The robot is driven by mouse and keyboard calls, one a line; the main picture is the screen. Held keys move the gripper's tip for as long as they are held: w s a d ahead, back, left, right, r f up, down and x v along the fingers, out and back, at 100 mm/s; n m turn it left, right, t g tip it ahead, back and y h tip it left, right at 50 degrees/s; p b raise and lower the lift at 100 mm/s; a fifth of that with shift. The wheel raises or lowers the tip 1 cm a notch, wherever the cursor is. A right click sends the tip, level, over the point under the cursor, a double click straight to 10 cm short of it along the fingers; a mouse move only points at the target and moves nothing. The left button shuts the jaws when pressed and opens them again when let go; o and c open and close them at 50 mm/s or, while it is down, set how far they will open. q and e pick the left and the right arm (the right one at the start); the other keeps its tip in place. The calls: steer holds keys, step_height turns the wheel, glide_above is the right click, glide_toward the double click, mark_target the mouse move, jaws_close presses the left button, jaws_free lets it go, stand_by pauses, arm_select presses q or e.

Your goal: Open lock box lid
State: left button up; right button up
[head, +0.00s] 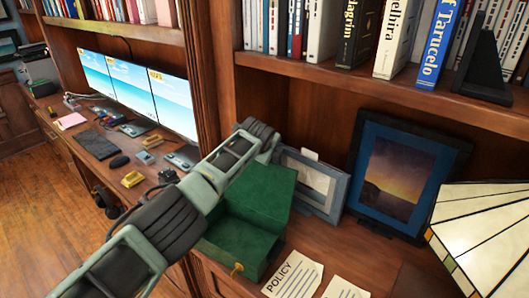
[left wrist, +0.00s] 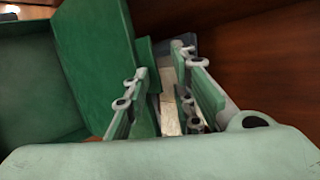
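The green lock box (head: 232,240) stands on the desk, with a gold key or clasp (head: 237,268) on its front. Its lid (head: 263,190) is raised and stands tilted up at the back of the box. My left arm crosses over the box's left side, and its gripper end is at the lid's top left edge. In the left wrist view the left gripper (left wrist: 168,90) has its fingers apart, with nothing seen between them but background. The lid (left wrist: 92,60) is just left of the fingers; whether they touch cannot be told. My right gripper is not in view.
A grey picture frame (head: 312,183) stands close behind the box, a blue-framed picture (head: 402,178) farther right. A stained-glass lamp (head: 485,235) is at right. A policy paper (head: 293,276) lies right of the box. Monitors (head: 172,100) stand on the left desk.

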arm_select(q)
steer(key=shift+a, duration=0.2)
steer(key=shift+s+a+r, duration=0.1)
steer(key=shift+s+r, duration=0.3)
steer(key=shift+r, duration=0.1)
steer(key=d+v, duration=0.1)
steer(key=v, duration=0.9)
steer(key=shift+s+a+r, duration=0.2)
steer(key=shift+s+a, duration=0.1)
